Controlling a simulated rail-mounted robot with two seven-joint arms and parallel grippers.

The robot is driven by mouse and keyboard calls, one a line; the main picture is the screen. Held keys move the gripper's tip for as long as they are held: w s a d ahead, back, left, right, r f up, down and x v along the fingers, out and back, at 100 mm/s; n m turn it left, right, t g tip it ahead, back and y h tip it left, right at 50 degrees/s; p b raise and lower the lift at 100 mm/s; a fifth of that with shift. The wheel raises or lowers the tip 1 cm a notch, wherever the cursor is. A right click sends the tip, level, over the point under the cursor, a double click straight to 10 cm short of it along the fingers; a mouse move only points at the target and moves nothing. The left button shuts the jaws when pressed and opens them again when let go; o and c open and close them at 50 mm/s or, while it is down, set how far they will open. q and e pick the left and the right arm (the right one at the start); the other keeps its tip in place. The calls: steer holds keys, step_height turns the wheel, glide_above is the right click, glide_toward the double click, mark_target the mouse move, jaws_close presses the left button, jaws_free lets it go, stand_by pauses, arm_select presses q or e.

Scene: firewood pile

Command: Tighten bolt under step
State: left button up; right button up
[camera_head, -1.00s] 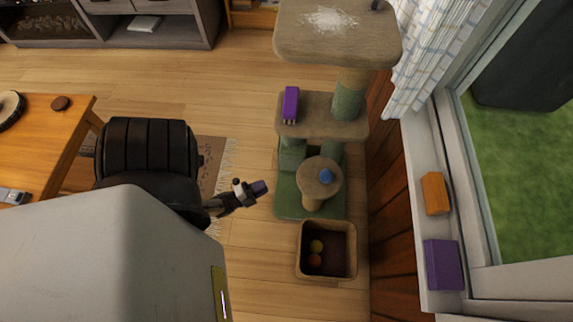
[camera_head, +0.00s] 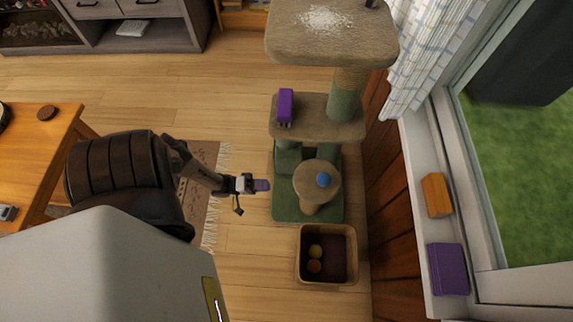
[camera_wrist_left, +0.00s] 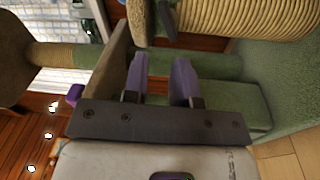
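The carpeted cat tree stands right of centre in the head view, with a tan middle step (camera_head: 335,128) and a small round step (camera_head: 318,180) above a green base (camera_head: 290,208). My left gripper (camera_head: 262,185) is just left of the base, apart from it. In the left wrist view its two purple fingers (camera_wrist_left: 161,68) are spread with nothing clearly between them. The edge of a tan step (camera_wrist_left: 113,65) lies beyond them, beside green panels. A small dark part (camera_wrist_left: 165,20) shows near the green panel; I cannot tell whether it is the bolt. My right gripper is out of view.
A purple brush (camera_head: 285,106) lies on the middle step and a blue ball (camera_head: 323,180) on the round step. A basket (camera_head: 302,276) with balls stands in front. The windowsill holds an orange box (camera_head: 437,195) and a purple box (camera_head: 449,268).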

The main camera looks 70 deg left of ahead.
arm_select(q)
steer(key=w+d+n+g+b, duration=0.1)
steer(key=w+d+n+b, duration=0.1)
steer(key=w+n, duration=0.3)
steer(key=w+d, duration=0.1)
steer(key=w, duration=0.3)
steer(key=shift+w+n+h+b, duration=0.2)
steer(key=shift+n+h+b, duration=0.1)
steer(key=shift+n, duration=0.1)
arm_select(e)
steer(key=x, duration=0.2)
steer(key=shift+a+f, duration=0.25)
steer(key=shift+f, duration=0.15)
arm_select(q)
steer(key=shift+f, duration=0.1)
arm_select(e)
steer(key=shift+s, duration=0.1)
arm_select(q)
jaws_close()
